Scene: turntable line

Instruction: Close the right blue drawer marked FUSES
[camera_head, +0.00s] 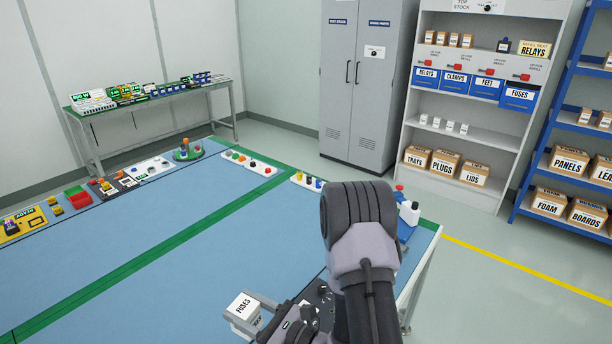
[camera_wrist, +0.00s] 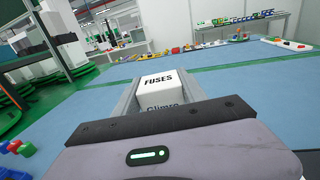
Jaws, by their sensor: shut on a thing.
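The blue drawer marked FUSES (camera_head: 519,97) is at the right end of a drawer row in the white shelf unit. It juts out farther than the drawers beside it, so it looks open; its inside is hidden. My gripper (camera_wrist: 163,88) is shut on a white box marked FUSES (camera_wrist: 164,99), with a finger on either side of it. The box also shows at the bottom of the head view, above the blue table and far from the drawer. My gripper is not touching the drawer.
Drawers RELAYS (camera_head: 426,77), CLAMPS (camera_head: 456,81) and FEET (camera_head: 486,88) sit flush to the left. A grey cabinet (camera_head: 362,90) stands left of the shelf unit, a blue rack (camera_head: 547,128) right. The blue table (camera_head: 150,270) lies before me; floor beyond it is clear.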

